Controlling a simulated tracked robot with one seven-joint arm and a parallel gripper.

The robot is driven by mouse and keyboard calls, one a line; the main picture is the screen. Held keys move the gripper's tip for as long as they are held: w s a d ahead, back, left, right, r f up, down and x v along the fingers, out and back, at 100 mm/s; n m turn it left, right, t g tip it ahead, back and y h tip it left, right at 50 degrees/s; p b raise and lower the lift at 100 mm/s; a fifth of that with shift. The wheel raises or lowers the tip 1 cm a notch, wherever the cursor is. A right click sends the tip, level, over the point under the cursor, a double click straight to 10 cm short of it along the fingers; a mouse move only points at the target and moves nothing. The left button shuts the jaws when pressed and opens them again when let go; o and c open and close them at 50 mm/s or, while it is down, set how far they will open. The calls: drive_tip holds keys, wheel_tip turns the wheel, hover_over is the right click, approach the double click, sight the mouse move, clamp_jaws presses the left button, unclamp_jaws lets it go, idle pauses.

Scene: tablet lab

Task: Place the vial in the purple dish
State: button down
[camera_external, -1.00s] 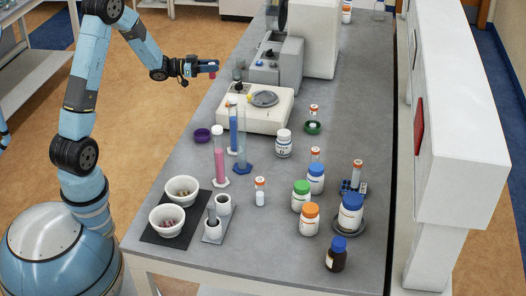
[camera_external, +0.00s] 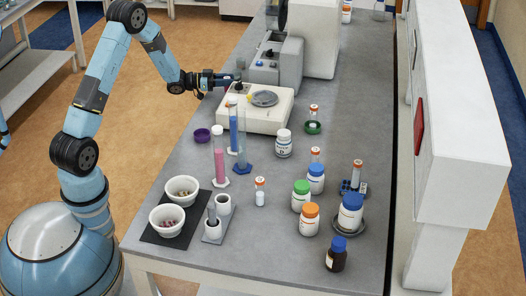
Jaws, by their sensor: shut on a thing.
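The purple dish (camera_external: 202,135) sits on the grey bench near its left edge, left of the tall cylinders, and looks empty. My gripper (camera_external: 236,79) is above the back left of the white balance, up and to the right of the dish. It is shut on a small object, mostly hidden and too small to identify. A vial with an orange cap (camera_external: 260,191) stands upright at the front middle of the bench. Another orange-capped vial (camera_external: 314,112) stands at the green dish (camera_external: 312,128). More orange-capped vials stand by the blue-lidded jar (camera_external: 316,156) and in a blue rack (camera_external: 357,172).
A pink cylinder (camera_external: 220,160) and a blue cylinder (camera_external: 235,130) stand tall just right of the purple dish. The white balance (camera_external: 250,120) is behind them. White bowls (camera_external: 166,220) stand on a dark mat in front. Several jars fill the front right.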

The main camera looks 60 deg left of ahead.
drive_tip(key=shift+f, duration=0.3)
drive_tip(key=c, duration=0.8)
unclamp_jaws()
drive_tip(key=shift+s, duration=0.1)
